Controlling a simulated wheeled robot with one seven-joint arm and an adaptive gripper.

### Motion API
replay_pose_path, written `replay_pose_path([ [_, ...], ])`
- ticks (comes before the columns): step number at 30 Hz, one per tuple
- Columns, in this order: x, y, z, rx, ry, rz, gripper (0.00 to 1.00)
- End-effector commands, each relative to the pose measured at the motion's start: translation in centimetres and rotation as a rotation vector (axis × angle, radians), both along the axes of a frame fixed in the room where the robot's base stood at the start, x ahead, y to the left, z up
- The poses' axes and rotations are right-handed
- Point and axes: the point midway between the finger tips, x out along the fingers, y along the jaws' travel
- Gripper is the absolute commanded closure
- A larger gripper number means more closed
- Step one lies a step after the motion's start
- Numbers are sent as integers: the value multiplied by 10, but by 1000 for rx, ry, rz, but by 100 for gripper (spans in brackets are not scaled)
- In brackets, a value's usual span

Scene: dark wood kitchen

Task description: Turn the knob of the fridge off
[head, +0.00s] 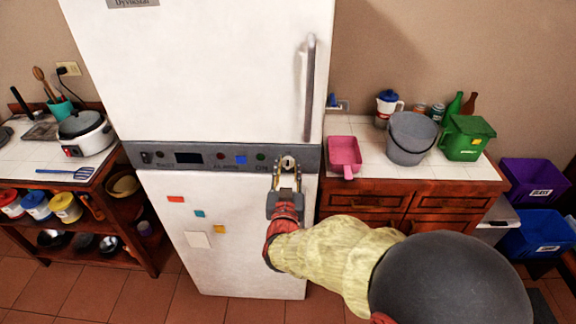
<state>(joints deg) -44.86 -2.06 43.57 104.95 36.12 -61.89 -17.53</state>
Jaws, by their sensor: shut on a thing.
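The white fridge (205,75) stands in front of me, with a grey control panel (215,157) across its middle. The small round knob (288,161) is near the panel's right end. My gripper (288,166) comes from below, with its two fingertips on either side of the knob, shut on it. The fingers cover part of the knob's edges, and I cannot tell its exact angle. To the left on the panel are a blue button (240,159), a small dark display (188,158) and a black switch (146,157).
The fridge's vertical handle (310,90) is above the knob. A counter on the right holds a pink dustpan (344,155), a grey bucket (410,138) and a green bin (467,140). A counter on the left holds a rice cooker (86,133). Tiled floor shows below.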

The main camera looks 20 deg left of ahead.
Motion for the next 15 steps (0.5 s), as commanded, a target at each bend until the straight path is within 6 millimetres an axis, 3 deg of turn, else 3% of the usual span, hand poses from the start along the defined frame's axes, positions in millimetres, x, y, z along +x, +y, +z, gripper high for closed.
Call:
replay_pose_path([
  [15,-1,0,-3,-44,-5,1,97],
])
